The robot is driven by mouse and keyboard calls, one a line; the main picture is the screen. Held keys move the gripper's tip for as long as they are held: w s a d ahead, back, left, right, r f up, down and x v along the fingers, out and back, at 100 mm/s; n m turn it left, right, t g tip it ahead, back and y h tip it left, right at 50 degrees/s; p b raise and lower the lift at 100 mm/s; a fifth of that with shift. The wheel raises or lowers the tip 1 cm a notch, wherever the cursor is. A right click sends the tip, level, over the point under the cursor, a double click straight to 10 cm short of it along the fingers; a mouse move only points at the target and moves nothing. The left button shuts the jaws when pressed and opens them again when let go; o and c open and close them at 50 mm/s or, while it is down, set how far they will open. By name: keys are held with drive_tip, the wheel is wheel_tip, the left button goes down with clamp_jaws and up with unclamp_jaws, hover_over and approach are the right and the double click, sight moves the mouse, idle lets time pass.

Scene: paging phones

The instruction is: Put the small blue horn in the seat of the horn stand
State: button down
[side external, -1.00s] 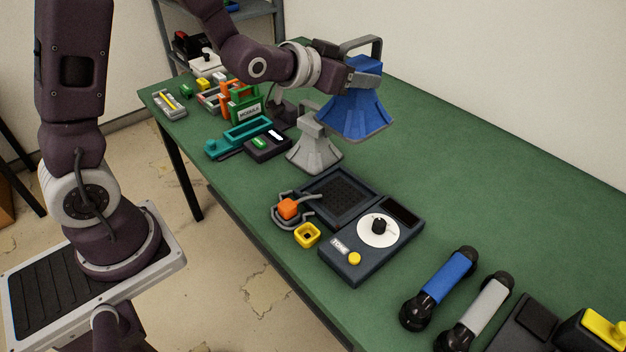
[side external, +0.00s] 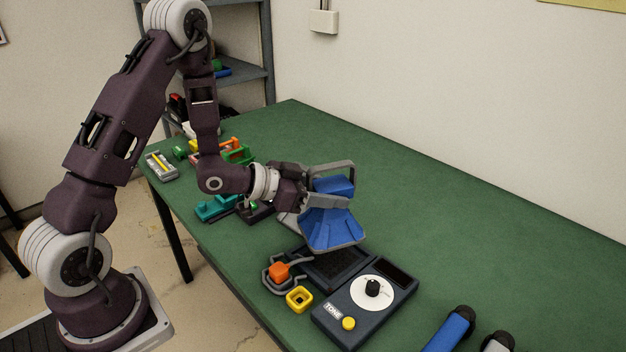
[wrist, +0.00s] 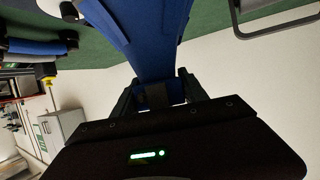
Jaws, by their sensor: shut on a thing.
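The blue horn (side external: 332,226) hangs in my gripper (side external: 303,193), which is shut on it. It is tilted, with its flared mouth turned toward the side camera, above the table behind the tone unit. In the wrist view the horn's blue body (wrist: 150,38) runs up from between the fingers of my gripper (wrist: 160,93). A grey horn (side external: 287,222) stands on the table behind, mostly hidden by the blue horn and my gripper. I cannot make out the horn stand or its seat for certain.
The tone unit (side external: 343,310), with a white dial, lies in front of the horn. Blue (side external: 450,331) and grey (side external: 497,343) handsets lie front right. The table's back right is clear.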

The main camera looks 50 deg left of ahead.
sight(330, 222)
drive_tip(key=shift+w+d+f, duration=0.15)
drive_tip(key=shift+d+f, duration=0.05)
drive_tip(key=shift+f, duration=3.8)
drive_tip(key=shift+f, duration=0.1)
drive_tip(key=c, duration=0.5)
unclamp_jaws()
